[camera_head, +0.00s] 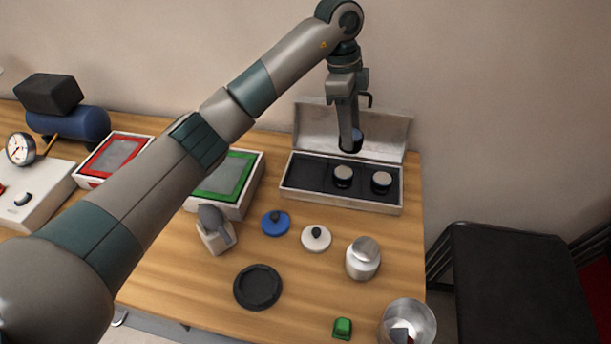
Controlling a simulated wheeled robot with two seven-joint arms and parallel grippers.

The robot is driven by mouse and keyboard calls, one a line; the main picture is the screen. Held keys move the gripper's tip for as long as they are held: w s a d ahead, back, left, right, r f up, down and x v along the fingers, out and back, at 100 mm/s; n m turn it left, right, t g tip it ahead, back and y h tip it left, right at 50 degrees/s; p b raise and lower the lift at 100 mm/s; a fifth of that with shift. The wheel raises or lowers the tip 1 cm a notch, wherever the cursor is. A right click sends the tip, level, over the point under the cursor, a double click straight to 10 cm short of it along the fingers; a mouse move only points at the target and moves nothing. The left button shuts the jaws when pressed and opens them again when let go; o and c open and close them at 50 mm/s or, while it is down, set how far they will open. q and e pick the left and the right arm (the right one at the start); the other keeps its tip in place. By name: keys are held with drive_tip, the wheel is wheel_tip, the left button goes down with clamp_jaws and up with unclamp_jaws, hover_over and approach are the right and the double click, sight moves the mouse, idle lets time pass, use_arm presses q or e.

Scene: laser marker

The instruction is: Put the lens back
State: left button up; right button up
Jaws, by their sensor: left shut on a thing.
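The open lens case (341,199) sits at the back right of the table, with its lid up against the wall side. Two dark cylindrical lenses with pale tops, one in the middle (343,176) and one on the right (381,182), stand in its dark insert. The gripper hides part of this lens. My right gripper is not in view.
Red-framed (126,137) and green-framed (252,184) trays stand left of the case. In front are a blue lid (275,223), white lid (316,238), metal jar (362,262), black disc (258,287), green block (342,328) and metal cup (421,316). A black chair (520,280) stands right.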

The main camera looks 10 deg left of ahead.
use_arm(q)
drive_tip(key=shift+w+d+f+n, duration=0.1)
drive_tip(key=shift+d+n, duration=0.1)
drive_tip(key=shift+n, duration=0.4)
drive_tip(key=shift+w+d+f+n, duration=0.1)
drive_tip(key=shift+d+n, duration=0.05)
drive_tip(key=shift+n, duration=0.45)
drive_tip(key=shift+d+n+t, duration=0.15)
drive_tip(key=shift+n+t, duration=0.15)
drive_tip(key=shift+n, duration=0.3)
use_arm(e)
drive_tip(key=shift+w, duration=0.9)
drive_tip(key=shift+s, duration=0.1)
